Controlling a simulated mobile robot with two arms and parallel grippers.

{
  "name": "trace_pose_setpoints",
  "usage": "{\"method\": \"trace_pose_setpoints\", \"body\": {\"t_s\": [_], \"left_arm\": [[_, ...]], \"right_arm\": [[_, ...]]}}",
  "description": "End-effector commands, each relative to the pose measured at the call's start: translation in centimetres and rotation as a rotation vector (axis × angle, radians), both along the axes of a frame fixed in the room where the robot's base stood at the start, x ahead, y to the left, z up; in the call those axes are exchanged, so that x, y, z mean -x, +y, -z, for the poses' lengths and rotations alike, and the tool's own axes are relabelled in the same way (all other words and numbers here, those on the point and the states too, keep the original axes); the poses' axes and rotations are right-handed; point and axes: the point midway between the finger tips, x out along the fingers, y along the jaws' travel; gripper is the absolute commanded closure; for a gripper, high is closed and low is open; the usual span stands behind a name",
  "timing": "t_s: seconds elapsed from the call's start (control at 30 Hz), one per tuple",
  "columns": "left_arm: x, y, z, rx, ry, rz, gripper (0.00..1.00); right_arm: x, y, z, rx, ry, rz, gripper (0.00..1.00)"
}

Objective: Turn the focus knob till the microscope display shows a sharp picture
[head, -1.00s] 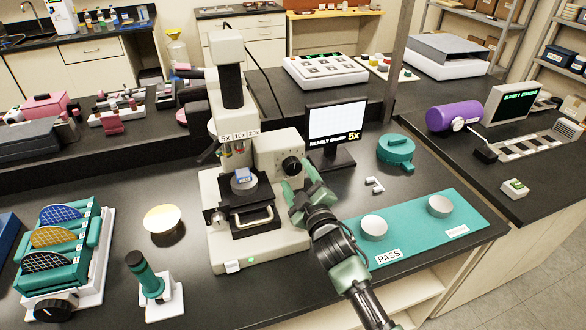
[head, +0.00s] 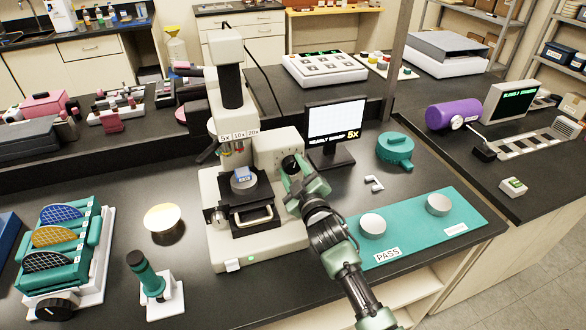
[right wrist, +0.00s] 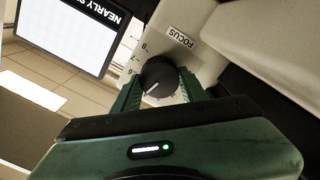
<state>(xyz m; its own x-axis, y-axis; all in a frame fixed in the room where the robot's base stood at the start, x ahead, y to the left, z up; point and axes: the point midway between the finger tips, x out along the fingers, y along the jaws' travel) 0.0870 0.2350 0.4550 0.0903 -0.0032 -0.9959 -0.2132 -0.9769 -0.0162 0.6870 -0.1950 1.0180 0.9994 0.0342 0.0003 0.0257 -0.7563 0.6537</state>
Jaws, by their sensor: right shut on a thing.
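The microscope (head: 232,100) stands on the dark bench with a small blue-topped sample on its stage. The black focus knob (right wrist: 158,76) is on the side box of the microscope, beside a FOCUS label and a numbered scale. My right gripper (head: 290,172) is at the knob; in the right wrist view its two green fingers (right wrist: 160,88) are on either side of the knob, shut on it. The knob's white pointer line points to the lower left there. The microscope display (head: 336,124) shows a pale grid, "NEARLY SHARP" and "5X". My left gripper is not in view.
A teal mat (head: 408,232) with two round grey pads and a PASS label lies right of my right arm. A teal round lidded item (head: 395,150) stands behind it. A wafer rack (head: 62,248) and a small teal-handled tool (head: 152,280) stand at the left.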

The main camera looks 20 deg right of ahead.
Motion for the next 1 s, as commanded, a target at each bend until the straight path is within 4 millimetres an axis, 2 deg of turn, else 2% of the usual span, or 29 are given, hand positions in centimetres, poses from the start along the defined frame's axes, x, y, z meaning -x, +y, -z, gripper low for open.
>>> {"method": "trace_pose_setpoints", "body": {"t_s": [0.1,0.2,0.47,0.5,0.57,0.87,1.0], "left_arm": [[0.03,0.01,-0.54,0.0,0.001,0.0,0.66],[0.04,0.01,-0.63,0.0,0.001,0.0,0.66],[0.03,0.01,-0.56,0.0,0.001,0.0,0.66],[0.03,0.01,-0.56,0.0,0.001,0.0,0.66],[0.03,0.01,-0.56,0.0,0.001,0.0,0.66],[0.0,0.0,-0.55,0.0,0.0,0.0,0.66],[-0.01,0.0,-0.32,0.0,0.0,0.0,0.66]], "right_arm": [[0.03,-0.01,-0.11,-0.171,0.007,0.0,0.98],[0.03,-0.02,-0.01,-0.249,0.011,0.0,0.98],[0.03,-0.05,0.06,-0.257,0.011,0.0,0.98],[0.03,-0.05,0.06,-0.256,0.011,0.0,0.52],[0.03,-0.05,0.06,-0.256,0.011,0.0,0.35],[0.06,-0.09,0.01,-0.254,0.01,0.0,0.35],[0.96,-0.11,0.14,-0.254,0.009,-0.001,0.35]]}}
